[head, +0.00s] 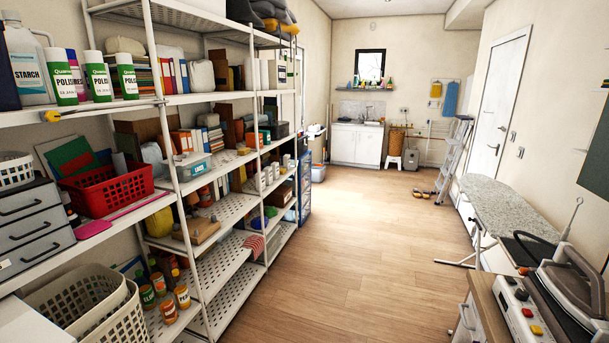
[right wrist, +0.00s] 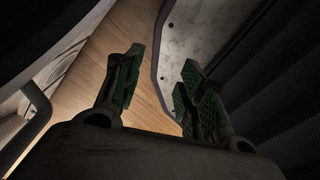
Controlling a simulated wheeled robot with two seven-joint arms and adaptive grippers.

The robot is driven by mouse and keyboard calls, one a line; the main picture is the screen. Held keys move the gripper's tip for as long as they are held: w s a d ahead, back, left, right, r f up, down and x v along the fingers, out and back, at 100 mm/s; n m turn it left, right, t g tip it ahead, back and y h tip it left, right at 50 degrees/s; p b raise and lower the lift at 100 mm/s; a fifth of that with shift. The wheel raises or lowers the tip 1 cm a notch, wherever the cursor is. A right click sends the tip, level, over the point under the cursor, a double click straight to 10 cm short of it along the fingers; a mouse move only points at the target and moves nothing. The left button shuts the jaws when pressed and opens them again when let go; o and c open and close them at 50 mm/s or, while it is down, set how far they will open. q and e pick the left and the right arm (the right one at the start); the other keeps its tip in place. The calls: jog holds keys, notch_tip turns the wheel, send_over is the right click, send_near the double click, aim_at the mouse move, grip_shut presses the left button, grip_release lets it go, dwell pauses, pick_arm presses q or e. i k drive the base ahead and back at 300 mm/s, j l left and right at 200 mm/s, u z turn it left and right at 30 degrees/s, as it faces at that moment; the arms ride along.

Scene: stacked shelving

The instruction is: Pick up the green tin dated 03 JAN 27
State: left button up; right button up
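Three white-and-green cylindrical tins labelled "POLISH" stand side by side on the upper left shelf in the head view: the left tin (head: 60,76), the middle tin (head: 97,76) and the right tin (head: 126,76). Small date print shows under each name, but I cannot read it surely. My right gripper (right wrist: 160,62) shows in the right wrist view, with its two green-padded fingers apart and nothing between them. It does not show in the head view, and no tin shows in the wrist view. My left gripper is not in view.
A white starch jug (head: 29,68) stands left of the tins. Below are a red basket (head: 108,190), grey drawers (head: 32,225) and an open white basket (head: 85,310). An ironing board (head: 512,208) and steam iron station (head: 572,300) are on the right. The wooden floor (head: 350,255) between is clear.

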aim_at(61, 77)
jog(key=i+l+u, duration=0.4)
jog(key=u, duration=0.2)
jog(key=i+l+u, duration=0.55)
jog(key=l+u, duration=0.3)
jog(key=i+l+u, duration=0.1)
jog(key=l+u, duration=0.2)
jog(key=l, duration=0.2)
jog(key=l+u, duration=0.6)
jog(key=l, duration=0.25)
